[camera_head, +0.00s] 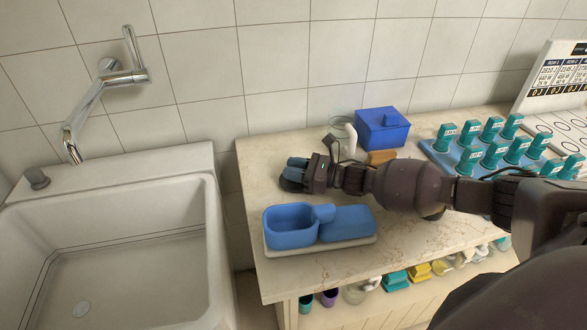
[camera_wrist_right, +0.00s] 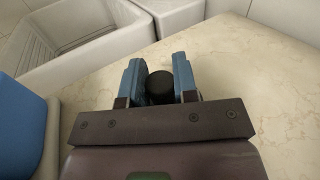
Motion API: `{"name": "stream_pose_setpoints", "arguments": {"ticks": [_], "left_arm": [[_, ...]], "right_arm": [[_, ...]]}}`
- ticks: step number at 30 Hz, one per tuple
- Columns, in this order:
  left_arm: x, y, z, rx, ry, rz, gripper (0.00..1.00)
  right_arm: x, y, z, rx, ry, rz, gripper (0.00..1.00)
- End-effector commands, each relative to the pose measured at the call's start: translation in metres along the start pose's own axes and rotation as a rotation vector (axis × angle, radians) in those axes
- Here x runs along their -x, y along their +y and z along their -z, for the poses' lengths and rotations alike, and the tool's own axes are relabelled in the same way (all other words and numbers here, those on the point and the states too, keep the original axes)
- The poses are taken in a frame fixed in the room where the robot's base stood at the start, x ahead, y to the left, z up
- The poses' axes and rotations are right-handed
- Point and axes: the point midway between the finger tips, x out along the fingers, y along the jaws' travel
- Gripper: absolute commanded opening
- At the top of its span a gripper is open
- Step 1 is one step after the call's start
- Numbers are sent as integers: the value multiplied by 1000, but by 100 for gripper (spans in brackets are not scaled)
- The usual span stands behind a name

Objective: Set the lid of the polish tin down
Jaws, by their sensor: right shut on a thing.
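My right gripper (camera_head: 294,174) reaches in from the right, low over the marble counter, its fingers pointing left. In the right wrist view its two blue fingers (camera_wrist_right: 158,85) are shut on a small round black thing (camera_wrist_right: 160,88), which I take to be the lid of the polish tin. In the head view the fingers largely hide the lid. Whether it touches the counter is hard to tell. I cannot make out the rest of the tin. My left gripper is not in view.
A blue two-part container (camera_head: 348,224) on a pale tray stands in front of my gripper. A blue lidded box (camera_head: 382,133), a white object (camera_head: 343,128) and a tan block (camera_head: 381,157) stand behind my arm. The sink (camera_head: 100,262) is left. The counter's left part (camera_head: 262,165) is bare.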

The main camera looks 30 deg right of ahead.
Motion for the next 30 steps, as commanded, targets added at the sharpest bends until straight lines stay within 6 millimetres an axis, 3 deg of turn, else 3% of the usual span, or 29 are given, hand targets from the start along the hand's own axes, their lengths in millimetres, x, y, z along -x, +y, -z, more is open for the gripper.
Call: {"name": "stream_pose_setpoints", "arguments": {"ticks": [2,3,8,18,30], "left_arm": [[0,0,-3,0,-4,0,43],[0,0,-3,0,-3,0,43],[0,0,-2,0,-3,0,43],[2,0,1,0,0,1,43],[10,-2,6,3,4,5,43]], "right_arm": [[0,0,4,-3,1,0,5],[0,0,4,-3,1,0,29],[0,0,3,-1,0,0,53],[0,0,-2,2,0,0,53],[54,0,-2,0,1,2,53]]}}
